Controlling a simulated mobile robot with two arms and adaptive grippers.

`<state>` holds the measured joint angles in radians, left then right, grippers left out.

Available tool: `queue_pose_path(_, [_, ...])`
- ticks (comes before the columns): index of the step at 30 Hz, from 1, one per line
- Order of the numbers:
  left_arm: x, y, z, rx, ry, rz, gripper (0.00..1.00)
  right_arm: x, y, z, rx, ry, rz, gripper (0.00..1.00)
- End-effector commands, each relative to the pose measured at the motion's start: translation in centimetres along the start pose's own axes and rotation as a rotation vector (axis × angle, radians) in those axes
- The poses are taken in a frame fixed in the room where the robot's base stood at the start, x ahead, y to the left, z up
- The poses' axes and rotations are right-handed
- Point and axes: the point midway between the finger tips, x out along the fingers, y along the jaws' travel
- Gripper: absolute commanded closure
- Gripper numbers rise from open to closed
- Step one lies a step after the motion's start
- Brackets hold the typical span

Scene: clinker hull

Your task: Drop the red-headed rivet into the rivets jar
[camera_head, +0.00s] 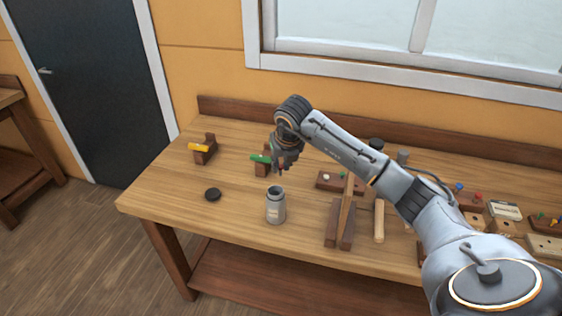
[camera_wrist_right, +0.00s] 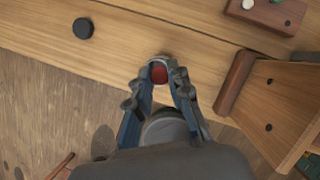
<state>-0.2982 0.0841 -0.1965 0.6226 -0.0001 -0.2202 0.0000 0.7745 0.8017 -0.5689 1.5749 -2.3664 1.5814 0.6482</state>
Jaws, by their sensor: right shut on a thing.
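The rivets jar (camera_head: 275,208) is a grey, open-topped jar with a pale label, upright near the table's front edge in the head view. My right gripper (camera_head: 281,169) points down just above and slightly behind its mouth. In the right wrist view, my right gripper (camera_wrist_right: 160,76) is shut on the red-headed rivet (camera_wrist_right: 158,73), whose red head shows between the fingertips. A grey curved edge shows around the red head, and I cannot tell whether it belongs to the jar. In the head view the rivet is too small to make out. My left gripper is out of view.
A black round lid (camera_head: 213,195) lies left of the jar. Wooden blocks with a yellow piece (camera_head: 199,148) and a green piece (camera_head: 260,158) stand behind. A wooden stand (camera_head: 340,222) is right of the jar. More small parts crowd the table's right side.

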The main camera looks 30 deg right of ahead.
Motion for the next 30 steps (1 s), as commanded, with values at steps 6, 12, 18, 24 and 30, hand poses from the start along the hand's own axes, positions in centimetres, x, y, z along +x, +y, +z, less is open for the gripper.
queue_pose_path(6, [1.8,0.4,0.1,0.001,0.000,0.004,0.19,2.7,0.0,-1.2,-0.002,0.001,0.001,1.00])
queue_pose_path(12, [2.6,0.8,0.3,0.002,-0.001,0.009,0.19,4.3,0.0,-1.8,-0.002,0.000,0.002,1.00])
queue_pose_path(18, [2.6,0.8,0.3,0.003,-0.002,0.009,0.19,4.5,0.0,-1.9,-0.003,-0.001,0.002,1.00])
queue_pose_path(24, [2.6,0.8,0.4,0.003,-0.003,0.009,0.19,4.5,0.0,-1.9,-0.003,-0.001,0.002,0.63])
queue_pose_path(30, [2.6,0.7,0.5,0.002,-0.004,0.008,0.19,4.5,0.0,-1.9,-0.003,0.000,0.002,0.55])
